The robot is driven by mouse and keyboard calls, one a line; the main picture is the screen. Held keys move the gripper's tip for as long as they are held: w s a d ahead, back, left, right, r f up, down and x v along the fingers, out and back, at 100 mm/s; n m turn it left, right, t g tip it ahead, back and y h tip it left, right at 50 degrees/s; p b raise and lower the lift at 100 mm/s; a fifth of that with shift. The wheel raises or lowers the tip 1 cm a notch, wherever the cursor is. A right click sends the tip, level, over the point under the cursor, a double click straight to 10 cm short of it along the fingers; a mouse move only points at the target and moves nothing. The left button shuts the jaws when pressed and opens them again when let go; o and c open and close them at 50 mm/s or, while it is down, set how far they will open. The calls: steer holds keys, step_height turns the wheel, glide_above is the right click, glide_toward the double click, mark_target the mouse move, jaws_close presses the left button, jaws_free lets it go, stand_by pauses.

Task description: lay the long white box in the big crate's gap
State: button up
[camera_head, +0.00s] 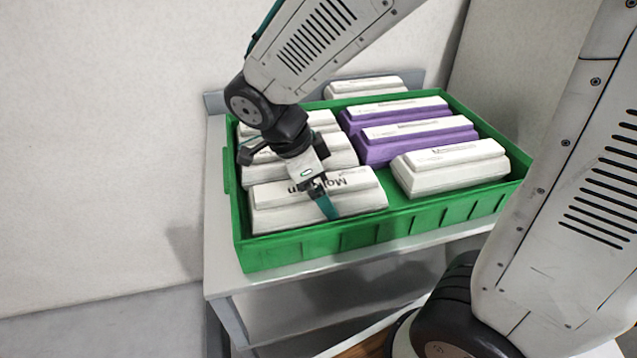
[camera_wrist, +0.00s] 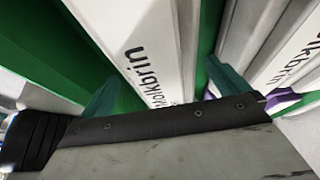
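A long white box (camera_head: 275,212) with dark lettering lies level in the front left of the big green crate (camera_head: 300,248). My gripper (camera_head: 318,190) is low over this box, one teal finger hanging in front of its front face. In the wrist view, the lettered box (camera_wrist: 160,45) runs between the two teal fingers of my gripper (camera_wrist: 165,88). The fingers look spread, with green showing between the left finger and the box. Box contact at the right finger is unclear. My gripper hides part of the box top.
More white boxes lie behind it in the left column. Two purple boxes (camera_head: 418,139) and a white box (camera_head: 450,168) fill the right column. Another white box (camera_head: 365,87) stands behind the crate on the grey table (camera_head: 222,262). A wall is at left.

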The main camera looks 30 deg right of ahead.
steer(key=s+d+v, duration=0.1)
steer(key=v, duration=1.2)
steer(key=s+d+f+n+t+y, duration=0.1)
steer(key=s+d+n, duration=0.3)
steer(key=n, duration=0.6)
steer(key=s+d+f+n+t+y, duration=0.1)
steer(key=s+d+n+y, duration=0.2)
steer(key=s+n, duration=0.6)
steer(key=shift+d+n+y, duration=0.3)
steer(key=shift+d+n, duration=0.3)
steer(key=shift+d, duration=0.7)
steer(key=shift+s, duration=0.15)
